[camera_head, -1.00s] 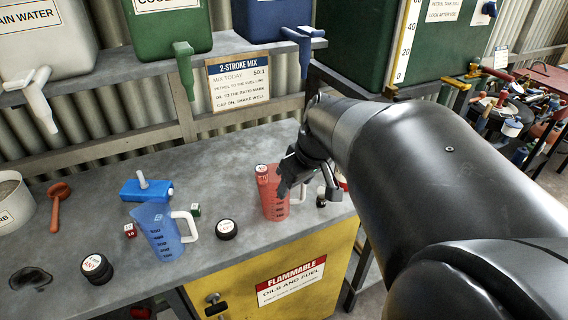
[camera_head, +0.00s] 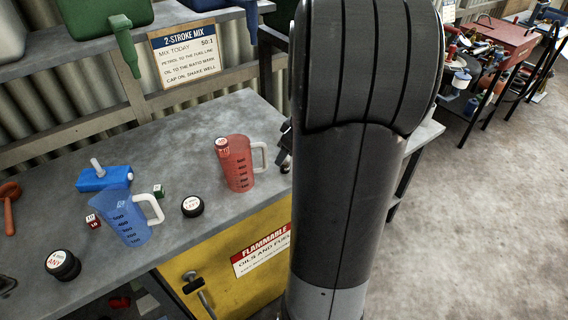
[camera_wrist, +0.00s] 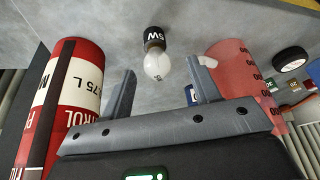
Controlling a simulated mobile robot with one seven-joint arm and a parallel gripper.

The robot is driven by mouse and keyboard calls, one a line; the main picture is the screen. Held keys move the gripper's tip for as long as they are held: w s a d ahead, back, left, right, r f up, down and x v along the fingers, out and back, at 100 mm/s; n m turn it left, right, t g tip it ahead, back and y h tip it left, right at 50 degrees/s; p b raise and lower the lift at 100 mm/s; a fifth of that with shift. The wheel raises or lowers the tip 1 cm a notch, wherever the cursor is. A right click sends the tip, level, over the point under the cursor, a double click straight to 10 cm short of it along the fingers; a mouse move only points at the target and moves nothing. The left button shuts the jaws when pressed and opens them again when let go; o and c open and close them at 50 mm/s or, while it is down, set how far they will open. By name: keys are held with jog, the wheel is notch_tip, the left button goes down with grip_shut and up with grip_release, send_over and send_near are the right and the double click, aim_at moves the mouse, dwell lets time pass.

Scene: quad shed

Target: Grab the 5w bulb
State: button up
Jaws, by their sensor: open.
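The 5W bulb (camera_wrist: 157,55), with clear glass and a black base marked 5W, is on the grey bench in the wrist view. It shows just beyond and between my gripper's (camera_wrist: 162,68) fingertips, apart from them. The gripper is open and empty. In the head view my own arm hides the bulb and most of the gripper; only a small dark part of it shows beside the red jug.
A red measuring jug (camera_head: 240,172) stands close to one finger; it also shows in the wrist view (camera_wrist: 240,75). A red and white petrol container (camera_wrist: 72,100) is near the other finger.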

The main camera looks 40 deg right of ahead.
jog(key=shift+d+x, duration=0.2)
jog(key=shift+x, duration=2.4)
jog(key=shift+c, duration=0.5)
jog(key=c, duration=1)
